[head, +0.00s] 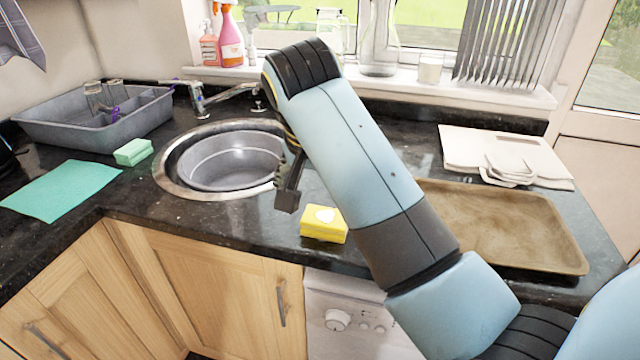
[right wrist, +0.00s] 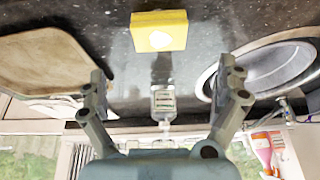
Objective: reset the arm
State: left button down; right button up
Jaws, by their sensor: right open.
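My right arm crosses the head view from the lower right, and its gripper (head: 289,185) hangs over the counter at the right rim of the sink, partly hidden by the arm. In the right wrist view the right gripper (right wrist: 163,72) has its fingers spread wide with nothing between them touching either one. My left gripper is not in view.
A yellow sponge (head: 324,223) lies on the counter (head: 225,228) below the gripper. A small labelled bottle (right wrist: 163,102) shows between the fingers. The sink (head: 168,180) is left, a brown tray (head: 560,262) right. Window-sill bottles (head: 231,40) stand behind.

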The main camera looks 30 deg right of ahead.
dwell(0.5)
jog(key=s+f+n+y, duration=0.35)
jog(key=s+n, duration=0.75)
jog(key=s, duration=1.2)
jog(key=s+d+f+g+b, duration=0.2)
jog(key=f+b, duration=0.7)
jog(key=f, duration=2.9)
jog(key=s+d+f+b, duration=0.1)
jog(key=s+f+b, duration=0.5)
jog(key=s+f, duration=1.2)
jog(key=shift+s+d+f+h, duration=0.15)
jog(key=shift+d+f+h, duration=0.25)
jog(key=shift+f, duration=0.25)
